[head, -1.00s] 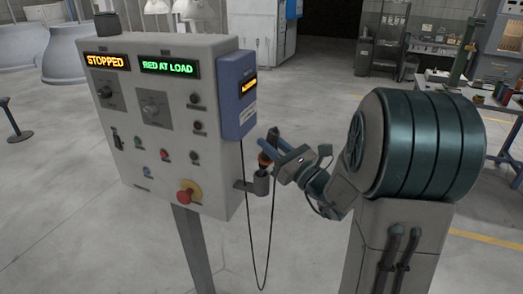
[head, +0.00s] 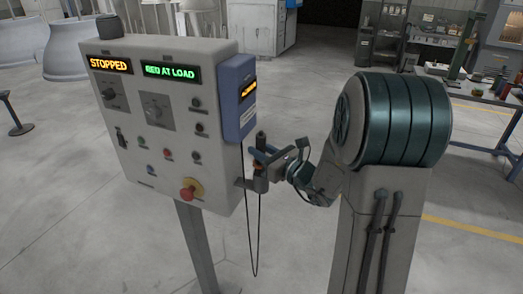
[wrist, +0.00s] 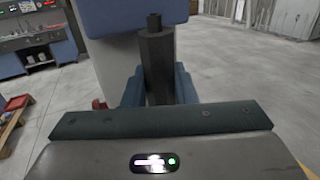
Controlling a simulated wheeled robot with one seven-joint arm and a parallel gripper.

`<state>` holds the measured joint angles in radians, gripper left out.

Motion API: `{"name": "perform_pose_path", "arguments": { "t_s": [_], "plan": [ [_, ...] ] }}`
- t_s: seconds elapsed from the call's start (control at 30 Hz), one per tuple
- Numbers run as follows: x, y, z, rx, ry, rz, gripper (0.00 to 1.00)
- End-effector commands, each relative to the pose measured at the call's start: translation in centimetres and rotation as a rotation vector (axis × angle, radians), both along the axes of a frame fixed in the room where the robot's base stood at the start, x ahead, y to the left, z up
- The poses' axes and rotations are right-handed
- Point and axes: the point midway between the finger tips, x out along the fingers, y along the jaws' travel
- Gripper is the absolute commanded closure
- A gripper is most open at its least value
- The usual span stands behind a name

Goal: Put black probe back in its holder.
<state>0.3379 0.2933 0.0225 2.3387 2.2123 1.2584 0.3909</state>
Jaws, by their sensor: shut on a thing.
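The black probe (head: 261,138) stands about upright at the right side of the control box, with an orange band below my gripper. In the wrist view the probe (wrist: 157,65) is a dark, many-sided body with a narrower top, between my blue fingers. My gripper (head: 262,153) is shut on it. The grey cup-shaped holder (head: 260,184) is on a bracket at the box's lower right edge, directly below the probe. The probe's lower end is hidden or too small to tell whether it is inside the cup.
The control box (head: 160,185) stands on a post, with a blue unit (head: 239,98) on its right side above my gripper. A black cable (head: 257,250) hangs in a long loop below the holder. A workbench (head: 490,95) is at the far right.

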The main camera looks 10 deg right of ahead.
Motion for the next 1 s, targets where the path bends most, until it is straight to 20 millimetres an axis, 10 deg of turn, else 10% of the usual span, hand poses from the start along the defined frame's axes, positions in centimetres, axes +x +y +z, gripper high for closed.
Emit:
{"name": "perform_pose_path", "arguments": {
  "t_s": [0.13, 0.17, 0.23, 0.67, 1.0],
  "plan": [
    [-0.2, 0.0, -1.3, -0.004, 0.029, -0.002, 1.0],
    [-0.2, 0.0, -1.3, -0.004, 0.031, -0.001, 0.72],
    [-0.3, 0.0, -1.3, -0.004, 0.031, -0.001, 0.53],
    [-0.3, -0.2, -1.3, -0.001, 0.019, -0.003, 0.53],
    [-6.2, -4.6, -1.2, -0.003, 0.015, -0.007, 0.53]
  ]
}}
